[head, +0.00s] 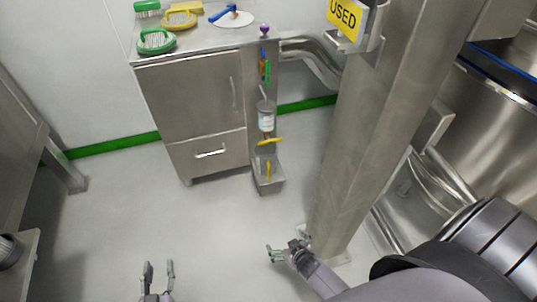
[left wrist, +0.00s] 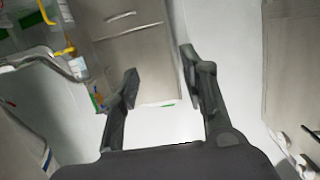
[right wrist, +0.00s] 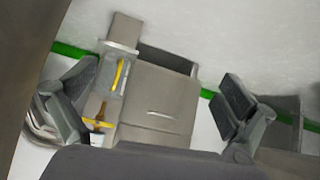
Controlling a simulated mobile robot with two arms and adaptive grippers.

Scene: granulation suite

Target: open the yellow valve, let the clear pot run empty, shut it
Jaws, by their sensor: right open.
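The clear pot (head: 266,117), with a pale label, is mounted on the narrow metal side panel of the cabinet. The yellow valve (head: 270,141) is a bar lying roughly crosswise just under it. The valve also shows in the right wrist view (right wrist: 98,124), with the pot's label (right wrist: 97,139) beside it. The pot's fill level is too small to tell. My left gripper (head: 158,268) is open and empty, low over the floor's front. My right gripper (head: 270,254) is open and empty, in front of the column and well apart from the valve.
A metal box (head: 269,186) sits below the valve, with an upright yellow strip (head: 268,168) at it. The steel cabinet (head: 203,110) carries brushes and a white dish (head: 233,19). A thick steel column (head: 375,130) stands right. Floor before the cabinet is clear.

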